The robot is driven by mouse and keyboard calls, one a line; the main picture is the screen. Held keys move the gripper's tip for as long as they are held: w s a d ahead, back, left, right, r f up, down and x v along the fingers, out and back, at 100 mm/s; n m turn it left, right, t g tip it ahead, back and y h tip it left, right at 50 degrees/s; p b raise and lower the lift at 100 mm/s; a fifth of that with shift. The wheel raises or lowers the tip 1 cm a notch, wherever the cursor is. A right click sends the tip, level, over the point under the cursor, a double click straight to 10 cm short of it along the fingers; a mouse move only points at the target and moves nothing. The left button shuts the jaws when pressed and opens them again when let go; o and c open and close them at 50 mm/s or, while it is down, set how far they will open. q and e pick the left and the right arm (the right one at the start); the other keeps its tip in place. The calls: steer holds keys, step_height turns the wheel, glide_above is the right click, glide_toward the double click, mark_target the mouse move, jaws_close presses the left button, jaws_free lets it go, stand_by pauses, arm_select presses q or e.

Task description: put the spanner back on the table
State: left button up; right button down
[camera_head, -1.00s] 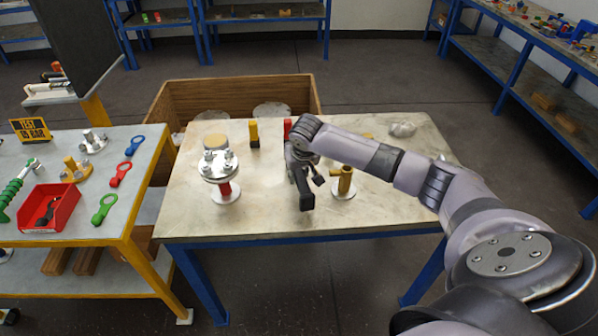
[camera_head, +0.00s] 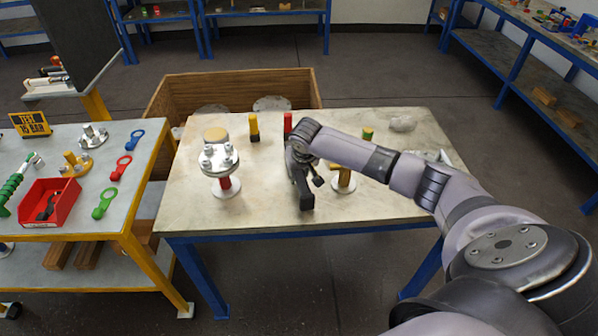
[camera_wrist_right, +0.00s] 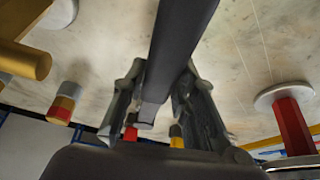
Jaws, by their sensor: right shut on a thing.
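My right gripper (camera_head: 301,172) is above the middle of the marble-topped table (camera_head: 385,205), pointing down. It is shut on a dark grey bar, which I take to be the spanner (camera_head: 304,197). In the right wrist view the spanner (camera_wrist_right: 180,45) runs from the top edge down between the two fingers (camera_wrist_right: 158,112). My left gripper is not in view.
A flanged vessel (camera_head: 219,160) on a red post stands left of the gripper. A yellow post (camera_head: 344,179) stands close right. Yellow-black (camera_head: 254,128), red (camera_head: 287,123) and green (camera_head: 367,134) pieces stand behind. The front of the table is clear. A side table (camera_head: 60,255) is at left.

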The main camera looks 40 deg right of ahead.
steer(key=shift+f, duration=0.2)
steer(key=c, duration=1.2)
jaws_free()
steer(key=shift+f, duration=0.1)
steer(key=o, duration=0.5)
step_height(320, 180, up, 7)
steer(key=p, duration=0.8)
